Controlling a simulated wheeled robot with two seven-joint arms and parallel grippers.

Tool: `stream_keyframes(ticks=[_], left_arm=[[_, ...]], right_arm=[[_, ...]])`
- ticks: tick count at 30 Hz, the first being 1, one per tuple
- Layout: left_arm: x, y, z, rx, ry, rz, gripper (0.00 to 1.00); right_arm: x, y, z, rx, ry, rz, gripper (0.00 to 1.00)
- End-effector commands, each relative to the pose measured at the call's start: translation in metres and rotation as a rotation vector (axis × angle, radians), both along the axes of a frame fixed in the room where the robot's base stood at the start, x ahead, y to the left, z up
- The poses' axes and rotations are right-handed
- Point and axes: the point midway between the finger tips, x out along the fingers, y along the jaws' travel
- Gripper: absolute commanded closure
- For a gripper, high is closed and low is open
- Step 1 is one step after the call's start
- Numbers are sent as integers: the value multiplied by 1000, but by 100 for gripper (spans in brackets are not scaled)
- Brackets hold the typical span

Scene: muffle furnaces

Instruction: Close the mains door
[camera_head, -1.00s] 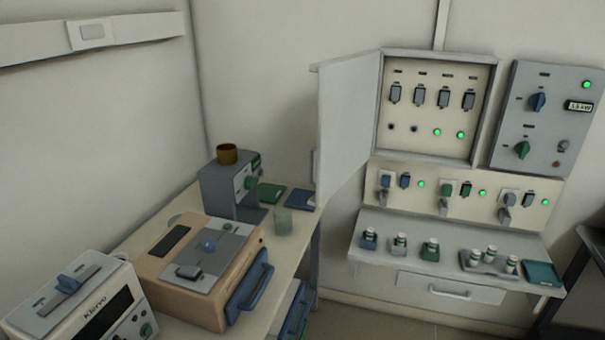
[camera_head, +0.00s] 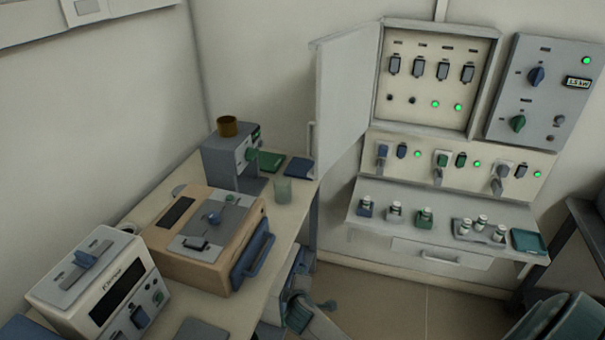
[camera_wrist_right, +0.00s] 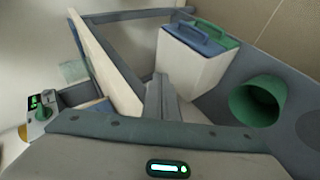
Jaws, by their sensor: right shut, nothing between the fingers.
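The mains door (camera_head: 345,105) is a pale grey panel hinged at the left side of the mains cabinet (camera_head: 440,28) on the back wall. It stands wide open, swung out toward the bench, so the cabinet's switches and green lamps are exposed. A small upright handle (camera_head: 311,138) shows near its free edge. My right gripper (camera_wrist_right: 161,97) shows in the right wrist view, with its grey fingers together and empty. It is apart from the door, which I cannot make out in that view. My left gripper is not in view.
The bench (camera_head: 292,220) on the left carries a tan furnace (camera_head: 190,235), a white instrument (camera_head: 100,285) and a grey device (camera_head: 228,160). A shelf with small jars juts out below the cabinet (camera_head: 440,225). A green cup (camera_wrist_right: 257,100) shows in the right wrist view.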

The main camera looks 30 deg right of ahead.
Motion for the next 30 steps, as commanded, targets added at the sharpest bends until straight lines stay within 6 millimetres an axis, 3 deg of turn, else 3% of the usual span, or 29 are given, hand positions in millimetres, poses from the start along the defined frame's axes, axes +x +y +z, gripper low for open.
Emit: stream_keyframes(ticks=[1,6,9,12,15,18,30], left_arm=[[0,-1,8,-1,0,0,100],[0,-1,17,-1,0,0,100],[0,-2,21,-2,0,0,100],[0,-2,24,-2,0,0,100],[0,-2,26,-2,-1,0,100],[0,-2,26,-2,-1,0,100],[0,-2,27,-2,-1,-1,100]], right_arm=[[24,-6,53,-57,-61,5,100],[80,-28,198,-273,-224,-1,100],[97,-38,270,-383,-302,-17,100],[105,-45,324,-466,-358,-38,100],[108,-49,356,-517,-390,-56,100],[108,-51,371,-539,-404,-63,100],[109,-52,372,-541,-406,-64,100]])
